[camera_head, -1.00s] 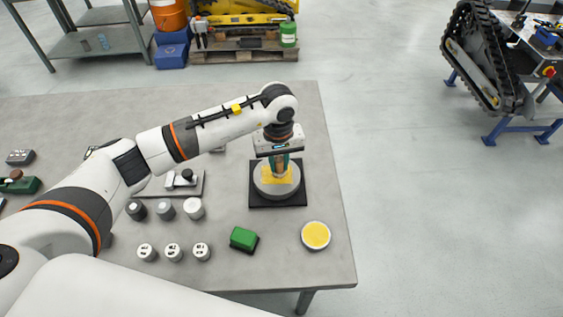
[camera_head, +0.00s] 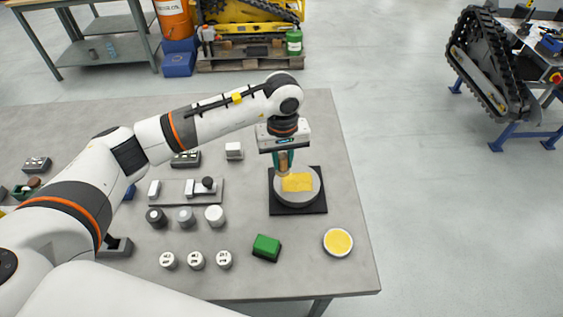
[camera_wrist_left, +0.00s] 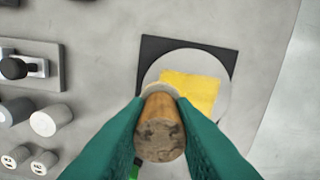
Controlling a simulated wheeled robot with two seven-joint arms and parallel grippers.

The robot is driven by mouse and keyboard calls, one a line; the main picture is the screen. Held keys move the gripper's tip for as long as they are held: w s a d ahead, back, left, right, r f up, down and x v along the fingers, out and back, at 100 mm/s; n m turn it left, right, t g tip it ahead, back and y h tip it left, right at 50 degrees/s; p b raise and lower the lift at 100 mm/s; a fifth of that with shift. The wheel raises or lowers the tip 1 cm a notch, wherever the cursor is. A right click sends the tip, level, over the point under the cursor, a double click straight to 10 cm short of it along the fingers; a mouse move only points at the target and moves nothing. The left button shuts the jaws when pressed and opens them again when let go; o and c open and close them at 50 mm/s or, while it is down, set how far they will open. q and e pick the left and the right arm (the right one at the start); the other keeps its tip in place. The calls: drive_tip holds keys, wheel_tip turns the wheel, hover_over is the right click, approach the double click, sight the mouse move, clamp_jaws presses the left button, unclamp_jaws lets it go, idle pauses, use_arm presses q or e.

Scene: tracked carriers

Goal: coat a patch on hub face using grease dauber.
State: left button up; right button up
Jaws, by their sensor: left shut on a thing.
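The hub face (camera_head: 311,196) is a light grey disc on a black square pad (camera_head: 298,210) near the table's right side. A yellow patch (camera_head: 297,182) covers the middle of it; it also shows in the left wrist view (camera_wrist_left: 192,90). My left gripper (camera_head: 283,164), with green fingers, is shut on the wooden handle of the grease dauber (camera_wrist_left: 160,128). The dauber stands at the left edge of the yellow patch, above the disc; whether its tip touches is hidden. A round tin of yellow grease (camera_head: 338,242) sits at the front right. My right gripper is not in view.
A green block (camera_head: 266,247) lies left of the tin. Several grey and white cylinders (camera_head: 186,217) and a grey fixture plate (camera_head: 170,193) stand further left. The table's right edge is close to the pad and the tin.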

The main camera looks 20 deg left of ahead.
use_arm(q)
drive_tip(key=r, duration=0.1)
drive_tip(key=r+p, duration=0.1)
drive_tip(key=shift+a+r, duration=0.2)
drive_tip(key=shift+r, duration=0.55)
